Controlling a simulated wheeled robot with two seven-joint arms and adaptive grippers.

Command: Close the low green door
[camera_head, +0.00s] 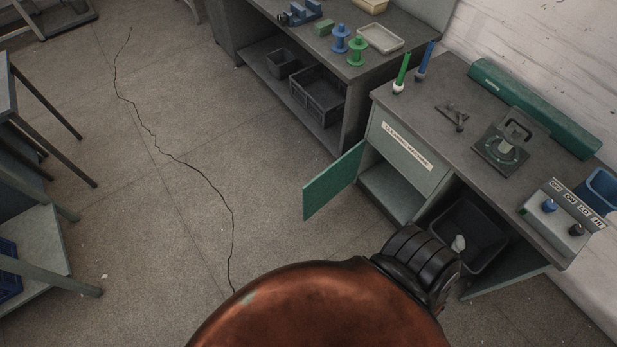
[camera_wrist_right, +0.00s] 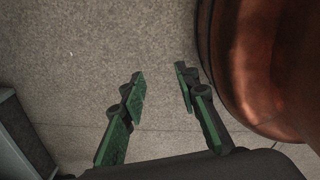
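The low green door (camera_head: 334,182) stands swung open from the lower left compartment of the grey cabinet (camera_head: 408,146), so the empty compartment (camera_head: 393,192) shows. The door's far edge points to the left, out over the floor. My right gripper (camera_wrist_right: 160,90) shows in the right wrist view with its two green-padded fingers apart and nothing between them. It is above bare floor, beside my copper-coloured body. The door does not show in the right wrist view. In the head view no gripper shows; only my copper body and a black ribbed part of me are at the bottom.
A black bin (camera_head: 467,236) sits in the open bay right of the compartment. A control box (camera_head: 560,222) with knobs is on the worktop's right end. A second bench (camera_head: 330,62) with spools stands behind. The cracked floor (camera_head: 150,200) left of the door is clear.

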